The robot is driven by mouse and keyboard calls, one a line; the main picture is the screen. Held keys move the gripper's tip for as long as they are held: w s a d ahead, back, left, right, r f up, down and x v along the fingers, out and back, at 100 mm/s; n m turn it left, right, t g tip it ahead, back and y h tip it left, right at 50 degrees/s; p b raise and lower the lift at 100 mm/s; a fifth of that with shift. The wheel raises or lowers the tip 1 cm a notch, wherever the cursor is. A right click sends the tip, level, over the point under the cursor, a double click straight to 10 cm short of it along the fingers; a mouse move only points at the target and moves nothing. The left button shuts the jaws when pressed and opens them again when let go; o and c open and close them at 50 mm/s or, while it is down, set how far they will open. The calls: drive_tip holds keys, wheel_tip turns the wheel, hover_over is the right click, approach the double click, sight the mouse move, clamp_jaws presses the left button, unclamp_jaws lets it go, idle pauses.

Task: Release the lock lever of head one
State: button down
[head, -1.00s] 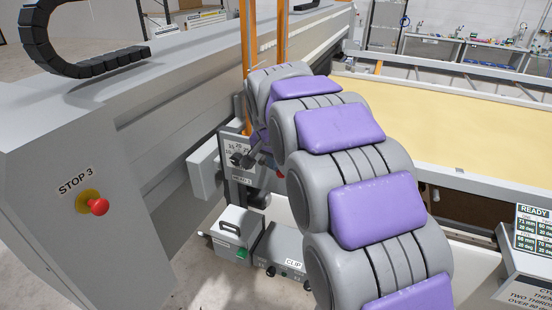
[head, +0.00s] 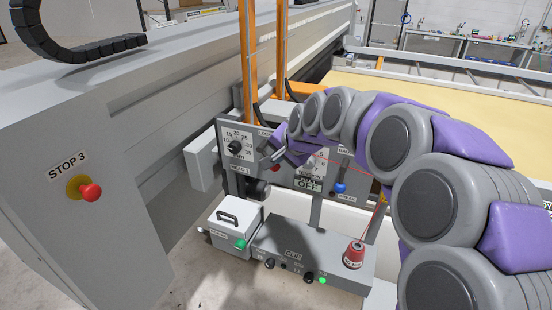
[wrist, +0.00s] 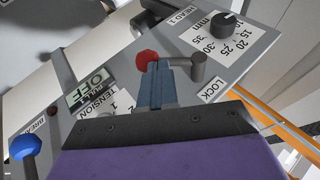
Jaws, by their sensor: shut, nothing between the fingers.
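The head 1 panel (head: 236,165) stands beside the gantry beam, and it fills much of the wrist view (wrist: 262,42). The lock lever (wrist: 188,63) has a grey pivot above the LOCK label and an arm running left to a red knob (wrist: 147,58). My gripper (wrist: 155,70) is shut and empty, its fingertips at the lever arm, just beside the red knob. I cannot tell whether they touch it.
The dial (wrist: 223,25), the OFF display (wrist: 90,87) and a blue-knobbed brake lever (wrist: 25,147) are on the panels near my gripper. A red thread cone (head: 354,254) stands on the shelf below, with a thread rising from it. A red stop button (head: 91,193) is at left.

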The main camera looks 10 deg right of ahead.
sight(275, 167)
drive_tip(key=shift+w+a+f+m+t+y+b, duration=0.15)
drive_tip(key=shift+f+t+y+b, duration=0.25)
drive_tip(key=shift+f, duration=0.35)
drive_tip(key=shift+w+a+f+m+t+y+b, duration=0.15)
drive_tip(key=shift+f+t+y, duration=0.25)
drive_tip(key=shift+f+y, duration=0.25)
drive_tip(key=shift+r, duration=0.15)
drive_tip(key=shift+r+p, duration=0.5)
drive_tip(key=shift+r, duration=0.2)
drive_tip(key=shift+d, duration=0.15)
